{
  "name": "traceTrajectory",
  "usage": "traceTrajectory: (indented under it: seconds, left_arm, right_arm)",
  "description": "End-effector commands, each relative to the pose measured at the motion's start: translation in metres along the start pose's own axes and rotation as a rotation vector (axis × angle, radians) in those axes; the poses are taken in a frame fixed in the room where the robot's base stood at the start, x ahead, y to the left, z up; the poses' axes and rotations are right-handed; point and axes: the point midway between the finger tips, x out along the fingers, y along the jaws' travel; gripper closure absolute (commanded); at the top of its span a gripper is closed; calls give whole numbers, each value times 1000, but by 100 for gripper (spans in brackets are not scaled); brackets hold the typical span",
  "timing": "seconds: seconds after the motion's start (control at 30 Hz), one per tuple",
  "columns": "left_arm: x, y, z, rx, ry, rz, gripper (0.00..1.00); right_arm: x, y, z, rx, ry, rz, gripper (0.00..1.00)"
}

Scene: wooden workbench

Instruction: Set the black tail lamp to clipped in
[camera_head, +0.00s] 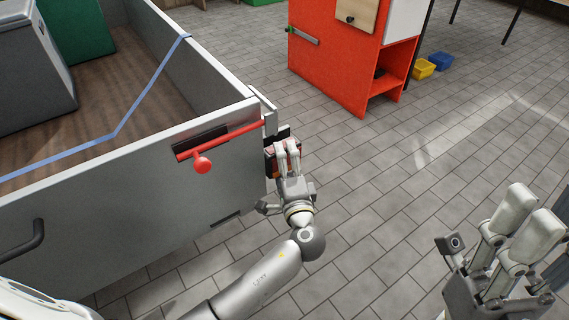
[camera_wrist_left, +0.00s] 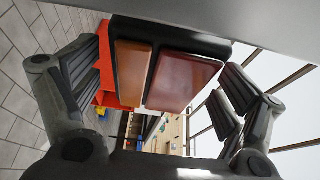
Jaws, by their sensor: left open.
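The black tail lamp (camera_wrist_left: 185,80) has a dark housing with an orange lens and a red lens. In the left wrist view it lies between the open fingers of my left gripper (camera_wrist_left: 165,100), close in front of the palm. A gap shows at the right finger; contact at the left finger is unclear. In the head view my left gripper (camera_head: 285,160) is at the corner of the grey cargo bed (camera_head: 120,200), and the lamp (camera_head: 270,158) is largely hidden behind it. How the lamp meets its mount cannot be seen. My right gripper (camera_head: 505,235) is open and empty at the lower right.
A red latch bar with a round knob (camera_head: 203,163) is on the bed's side wall. A blue strap (camera_head: 120,125) crosses the bed with grey and green boxes. A red cabinet (camera_head: 335,60) stands behind, near yellow and blue bins.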

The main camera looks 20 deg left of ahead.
Motion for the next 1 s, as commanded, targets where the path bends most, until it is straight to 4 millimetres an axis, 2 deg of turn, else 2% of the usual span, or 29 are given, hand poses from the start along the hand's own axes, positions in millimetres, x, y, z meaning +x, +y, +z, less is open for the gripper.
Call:
traceTrajectory:
  seconds: [0.17,0.67,0.77,1.0]
  left_arm:
    - [0,0,0,1,0,0,7]
    - [0,0,0,0,0,1,70]
    - [1,0,1,1,0,1,72]
    - [22,1,10,1,0,2,72]
  right_arm:
    - [0,0,0,0,0,0,60]
    - [1,0,0,0,-1,0,60]
    - [1,0,0,0,0,0,60]
    - [2,0,-2,0,3,1,60]
